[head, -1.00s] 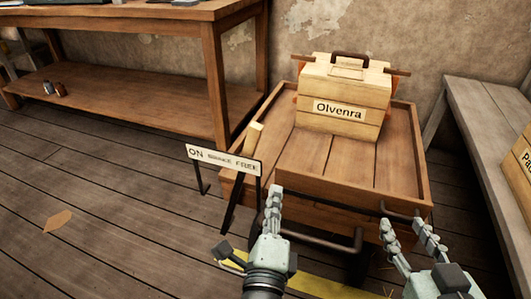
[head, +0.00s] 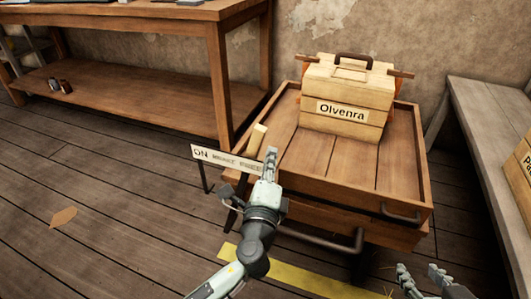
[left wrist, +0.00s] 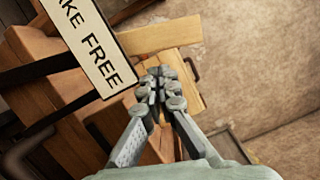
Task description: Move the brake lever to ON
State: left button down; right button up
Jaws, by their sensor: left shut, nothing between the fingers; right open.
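The brake lever's pale wooden handle (head: 257,138) stands up behind the right part of the white sign (head: 222,158), which reads ON at its left end and BRAKE FREE further right. The lever is at the FREE side; its lower part is hidden. My left gripper (head: 270,154) is shut and empty, just right of the handle and in front of the cart. In the left wrist view, its closed fingertips (left wrist: 158,82) are beside the sign's FREE end (left wrist: 98,55), with the handle (left wrist: 160,37) beyond; I cannot tell whether they touch. My right gripper (head: 420,271) is open and empty at the lower right.
A workbench (head: 150,90) stands at the back left and a grey bench (head: 478,130) at the right. The floor left of the sign is mostly clear.

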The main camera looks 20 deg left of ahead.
pick_arm(q)
jog(key=shift+a+r, duration=0.1)
jog(key=shift+a, duration=0.5)
pick_arm(e)
jog(key=shift+s+d+f+g+h, duration=0.3)
jog(key=shift+s+d+f, duration=0.05)
jog(key=shift+d+f, duration=0.1)
